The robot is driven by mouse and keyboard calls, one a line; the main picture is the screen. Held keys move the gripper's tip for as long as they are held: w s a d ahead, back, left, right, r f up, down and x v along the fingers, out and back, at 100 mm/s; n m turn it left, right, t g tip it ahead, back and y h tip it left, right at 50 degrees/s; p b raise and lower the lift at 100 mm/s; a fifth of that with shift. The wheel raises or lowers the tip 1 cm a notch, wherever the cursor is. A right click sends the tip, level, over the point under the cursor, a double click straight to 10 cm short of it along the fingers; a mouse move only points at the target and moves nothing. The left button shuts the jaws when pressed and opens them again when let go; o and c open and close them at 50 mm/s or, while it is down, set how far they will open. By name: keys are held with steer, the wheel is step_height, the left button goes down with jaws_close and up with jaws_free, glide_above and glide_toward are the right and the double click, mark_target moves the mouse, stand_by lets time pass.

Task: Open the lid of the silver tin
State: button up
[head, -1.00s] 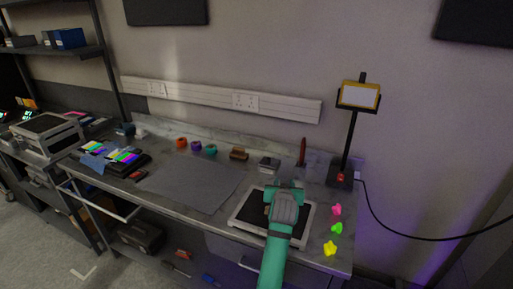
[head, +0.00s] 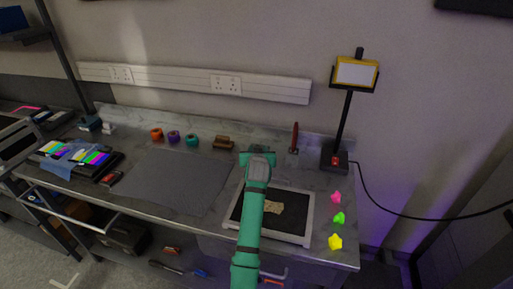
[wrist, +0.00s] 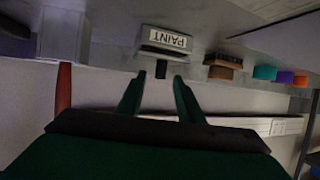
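The silver tin (wrist: 150,49) shows in the wrist view, which looks upside down. It is a small box with a white label reading PAINT and a dark tab (wrist: 161,69) on the side toward the wall. Its lid looks shut. My gripper (wrist: 158,84) is open and empty, its two green fingers apart, with the tab seen between their tips. I cannot tell whether a finger touches the tin. In the head view my gripper (head: 257,152) is at the back of the bench, and my arm hides the tin.
A framed black panel (head: 237,213) with a tan piece lies under my arm. A brown brush-like block (head: 223,142) and coloured rings (head: 191,140) are left; a red-handled tool (head: 294,137) and lamp stand (head: 344,130) are right. A grey mat (head: 170,182) lies left.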

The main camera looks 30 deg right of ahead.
steer(key=shift+x, duration=2.2)
jaws_close()
